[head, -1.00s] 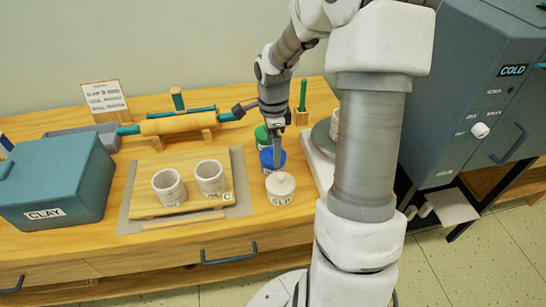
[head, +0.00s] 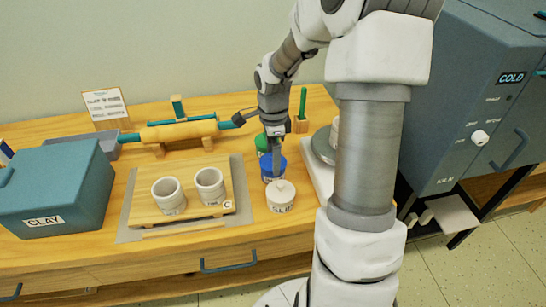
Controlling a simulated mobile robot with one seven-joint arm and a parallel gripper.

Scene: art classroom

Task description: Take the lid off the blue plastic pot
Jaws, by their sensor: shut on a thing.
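The blue plastic pot (head: 268,177) stands on the wooden worktop, between a green pot (head: 262,144) behind it and a white lidded pot (head: 281,197) in front. Its blue lid (head: 265,162) appears to be seated on top. My gripper (head: 276,166) points down at the lid from above and is shut on it. The fingers and wrist cover part of the lid, so its knob and the exact grip are hidden.
A wooden board (head: 150,206) with two white cups is to the left. A blue-grey clay box (head: 52,190) stands at the far left, a rolling pin (head: 180,130) behind. A wheel (head: 322,143) is close on the right, partly behind my arm. A kiln (head: 455,110) stands further right.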

